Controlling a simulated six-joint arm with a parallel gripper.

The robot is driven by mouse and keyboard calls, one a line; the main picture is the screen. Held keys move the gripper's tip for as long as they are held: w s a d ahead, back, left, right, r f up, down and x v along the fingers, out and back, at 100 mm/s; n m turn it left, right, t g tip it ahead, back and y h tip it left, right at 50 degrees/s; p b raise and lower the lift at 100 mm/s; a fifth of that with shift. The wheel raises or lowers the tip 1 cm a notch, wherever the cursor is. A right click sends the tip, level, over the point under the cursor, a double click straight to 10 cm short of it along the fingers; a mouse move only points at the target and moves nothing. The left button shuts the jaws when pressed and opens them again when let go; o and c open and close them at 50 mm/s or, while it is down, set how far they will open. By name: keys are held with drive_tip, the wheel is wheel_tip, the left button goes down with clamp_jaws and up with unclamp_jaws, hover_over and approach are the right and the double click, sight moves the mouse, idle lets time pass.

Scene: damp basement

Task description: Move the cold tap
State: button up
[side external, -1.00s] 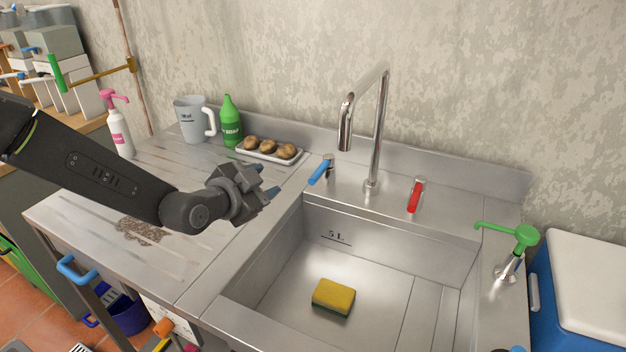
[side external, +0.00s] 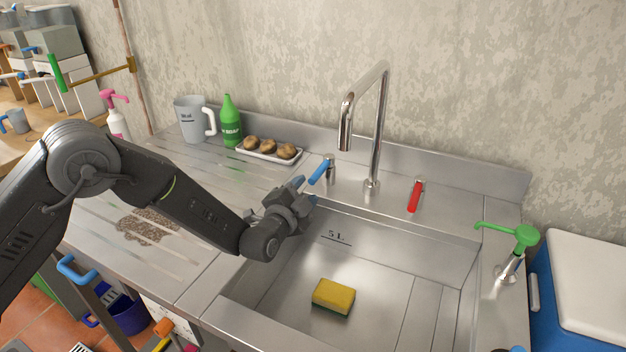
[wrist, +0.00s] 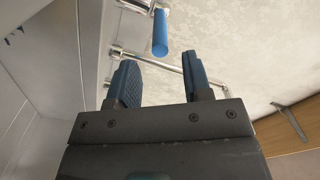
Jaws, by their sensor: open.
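The cold tap has a blue lever handle (side external: 319,171) on a short metal post, left of the tall spout on the sink's back ledge. The blue handle also shows in the wrist view (wrist: 160,32), just beyond the fingers and roughly in line with the gap between them. My gripper (side external: 305,187) is open and empty, close in front of and slightly below the blue handle. Its two fingers show in the wrist view (wrist: 163,78) with a clear gap. I see no contact with the handle.
The tall spout (side external: 380,130) stands right of the blue handle, with a red lever (side external: 415,195) beyond it. A yellow sponge (side external: 333,297) lies in the sink basin (side external: 385,270). A potato tray (side external: 262,155), green bottle (side external: 230,122) and jug (side external: 192,120) stand on the back left.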

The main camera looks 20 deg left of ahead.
sight(310, 184)
drive_tip(key=shift+w, duration=2.65)
clamp_jaws()
